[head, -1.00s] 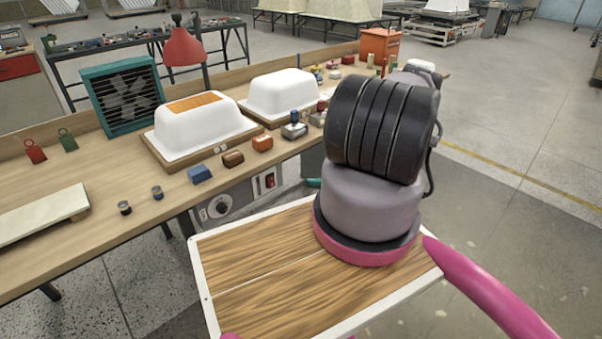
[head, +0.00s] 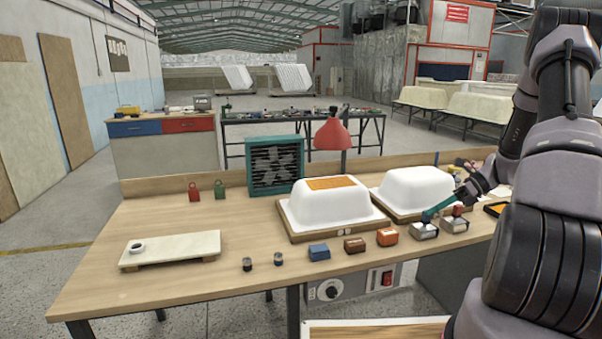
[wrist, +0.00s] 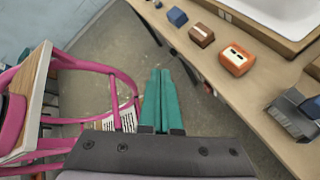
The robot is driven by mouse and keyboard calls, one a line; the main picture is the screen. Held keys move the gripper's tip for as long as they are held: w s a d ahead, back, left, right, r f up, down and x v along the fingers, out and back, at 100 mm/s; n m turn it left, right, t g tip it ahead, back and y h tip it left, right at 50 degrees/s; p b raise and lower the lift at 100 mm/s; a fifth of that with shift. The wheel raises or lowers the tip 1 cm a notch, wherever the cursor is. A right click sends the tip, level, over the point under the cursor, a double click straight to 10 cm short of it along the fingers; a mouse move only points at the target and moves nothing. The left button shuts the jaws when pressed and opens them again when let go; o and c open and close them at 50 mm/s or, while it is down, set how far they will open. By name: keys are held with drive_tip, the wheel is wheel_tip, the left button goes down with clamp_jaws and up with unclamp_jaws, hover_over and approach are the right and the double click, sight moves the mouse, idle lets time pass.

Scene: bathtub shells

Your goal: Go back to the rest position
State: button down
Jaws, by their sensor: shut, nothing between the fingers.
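My gripper (wrist: 161,72) has two teal fingers pressed together with nothing between them. In the wrist view it hangs over bare floor, beside the front edge of the workbench (wrist: 235,65). In the head view my gripper (head: 430,214) shows at the right, small, with its fingers pointing left, in front of the bench's right part and close in the picture to a white tub shell. My dark arm fills the right side of the head view and hides the bench's right end.
The workbench (head: 180,285) bears two white tub shells (head: 335,208) (head: 412,190), a red lamp (head: 332,134), a teal fan (head: 275,166) and a pale board (head: 172,249). Blue (head: 319,252), brown (head: 354,245) and orange (head: 387,237) blocks line its front. Floor is open at left.

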drive_tip(key=s+a+r+n+h, duration=0.2)
drive_tip(key=a+r+n, duration=0.15)
drive_tip(key=r, duration=0.35)
drive_tip(key=s+a+r+n+t+h, duration=0.1)
drive_tip(key=s+a+r+n+h, duration=0.2)
drive_tip(key=r, duration=0.4)
drive_tip(key=s+a+r+n+h, duration=0.1)
drive_tip(key=s+a+r+n, duration=0.15)
drive_tip(key=r+n, duration=0.35)
drive_tip(key=s+a+r+n+t+h, duration=0.1)
drive_tip(key=s+a+r+n+t, duration=0.1)
drive_tip(key=s, duration=0.5)
drive_tip(key=s+a+r+n+t+h, duration=0.2)
drive_tip(key=s+r+n, duration=0.4)
drive_tip(key=r, duration=0.3)
drive_tip(key=shift+s+a+r+t, duration=0.15)
drive_tip(key=shift+s+a+t, duration=0.45)
drive_tip(key=shift+t, duration=0.6)
